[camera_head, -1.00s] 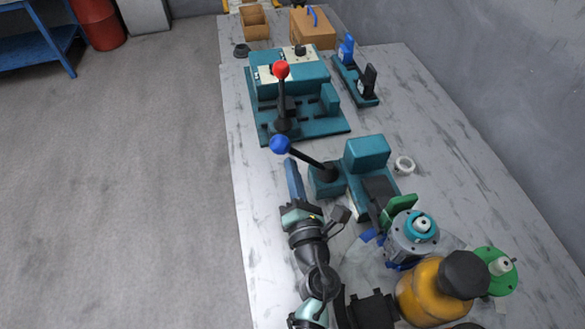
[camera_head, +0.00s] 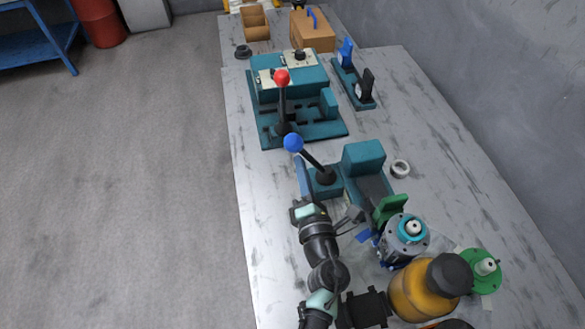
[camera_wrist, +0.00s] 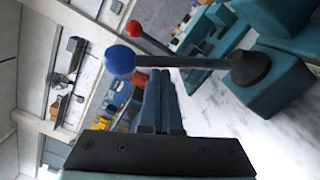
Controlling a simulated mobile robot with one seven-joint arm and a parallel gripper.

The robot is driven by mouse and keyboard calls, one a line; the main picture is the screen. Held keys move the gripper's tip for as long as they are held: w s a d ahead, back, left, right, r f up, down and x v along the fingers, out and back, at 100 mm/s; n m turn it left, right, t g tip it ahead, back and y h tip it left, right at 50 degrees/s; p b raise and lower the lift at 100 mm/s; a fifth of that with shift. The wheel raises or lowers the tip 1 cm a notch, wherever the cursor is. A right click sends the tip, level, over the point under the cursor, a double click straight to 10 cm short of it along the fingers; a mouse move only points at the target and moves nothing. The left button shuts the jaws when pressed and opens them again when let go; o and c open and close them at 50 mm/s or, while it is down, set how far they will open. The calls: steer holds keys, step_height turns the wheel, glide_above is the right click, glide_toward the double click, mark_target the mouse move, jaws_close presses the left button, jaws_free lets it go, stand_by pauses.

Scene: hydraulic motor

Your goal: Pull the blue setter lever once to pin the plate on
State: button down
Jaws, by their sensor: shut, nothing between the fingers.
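The blue setter lever shows a blue ball knob (camera_head: 293,142) on a black rod, rising from a teal block beside the pinning station (camera_head: 363,160). In the wrist view the knob (camera_wrist: 120,62) is left of the fingertips and the rod crosses past them. My gripper (camera_head: 301,162) is shut and empty, its blue fingers beside the lever's block and below the knob. In the wrist view the shut fingers (camera_wrist: 160,80) sit close to the rod; I cannot tell whether they touch. A grey motor body (camera_head: 404,240) with a teal ring stands near a green plate (camera_head: 390,208).
A teal press with a red-knobbed lever (camera_head: 282,77) stands beyond. A yellow bottle-shaped part (camera_head: 425,288) and a green flanged part (camera_head: 484,270) are at the near right. A white ring (camera_head: 400,168) lies by the station. The bench's left strip is clear.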

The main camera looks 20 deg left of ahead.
steer(key=w+d+r+m+p, duration=0.1)
steer(key=d+r+m+p, duration=0.1)
steer(key=p, duration=0.1)
steer(key=shift+w+m, duration=0.2)
steer(key=shift+m, duration=0.1)
steer(key=shift+w+d+r+m+p, duration=0.1)
steer(key=shift+w+d+m+p, duration=0.3)
steer(key=shift+d+m, duration=0.15)
steer(key=shift+w+d+r+m+p, duration=0.1)
steer(key=shift+w+d+m+p, duration=0.3)
steer(key=shift+d, duration=0.2)
